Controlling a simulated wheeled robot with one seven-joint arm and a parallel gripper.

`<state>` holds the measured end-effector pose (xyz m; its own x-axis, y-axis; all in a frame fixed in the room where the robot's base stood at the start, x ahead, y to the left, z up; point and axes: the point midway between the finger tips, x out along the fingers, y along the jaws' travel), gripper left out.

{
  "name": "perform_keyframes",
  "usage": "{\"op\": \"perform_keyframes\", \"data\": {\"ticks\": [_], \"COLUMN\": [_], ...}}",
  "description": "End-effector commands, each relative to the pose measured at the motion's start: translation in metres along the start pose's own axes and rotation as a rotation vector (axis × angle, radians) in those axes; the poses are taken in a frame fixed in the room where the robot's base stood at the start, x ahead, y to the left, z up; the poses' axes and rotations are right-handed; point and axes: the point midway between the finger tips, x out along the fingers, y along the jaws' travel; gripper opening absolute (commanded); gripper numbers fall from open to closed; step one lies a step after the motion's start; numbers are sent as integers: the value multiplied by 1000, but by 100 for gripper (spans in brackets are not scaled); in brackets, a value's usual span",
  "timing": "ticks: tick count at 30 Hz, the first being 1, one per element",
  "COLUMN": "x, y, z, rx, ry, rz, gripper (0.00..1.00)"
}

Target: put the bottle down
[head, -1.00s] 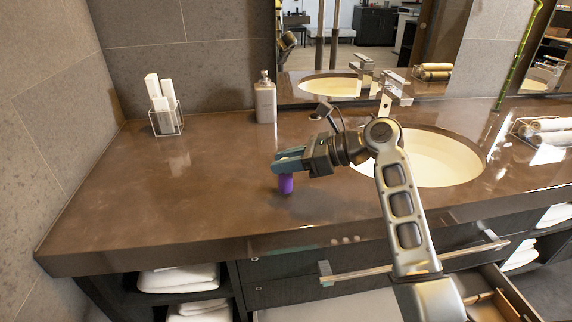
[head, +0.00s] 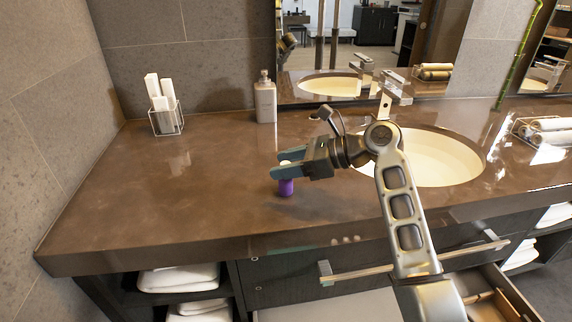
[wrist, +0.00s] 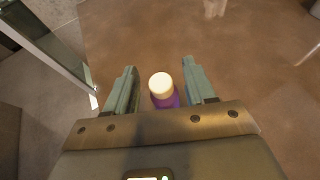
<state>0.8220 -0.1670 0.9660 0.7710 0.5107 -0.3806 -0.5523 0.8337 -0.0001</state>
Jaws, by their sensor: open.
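A small purple bottle (head: 286,187) with a pale cap stands upright on the brown countertop (head: 200,190), left of the sink and near the front edge. My gripper (head: 284,167) is open around its upper part, one finger on each side. In the wrist view the bottle (wrist: 162,92) shows cap up between the two fingers of my gripper (wrist: 161,88), with a gap on both sides. Part of the bottle is hidden by the fingers in the head view.
A soap dispenser (head: 265,100) and a wire holder (head: 167,120) with white items stand at the back. The sink (head: 440,160) lies to the right, with a faucet (head: 394,88) behind it. The counter left of my gripper is clear. A drawer (head: 490,295) is open below.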

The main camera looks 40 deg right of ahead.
Motion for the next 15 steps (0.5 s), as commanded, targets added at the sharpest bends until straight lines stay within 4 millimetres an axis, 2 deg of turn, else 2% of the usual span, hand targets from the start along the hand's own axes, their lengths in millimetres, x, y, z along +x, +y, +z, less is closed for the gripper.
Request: {"op": "perform_keyframes", "data": {"ticks": [5,15], "x": [-26,-93], "y": [-1,-1], "z": [0,0], "rx": [1,0], "ry": [-1,0], "rz": [-3,-3], "gripper": [55,55]}}
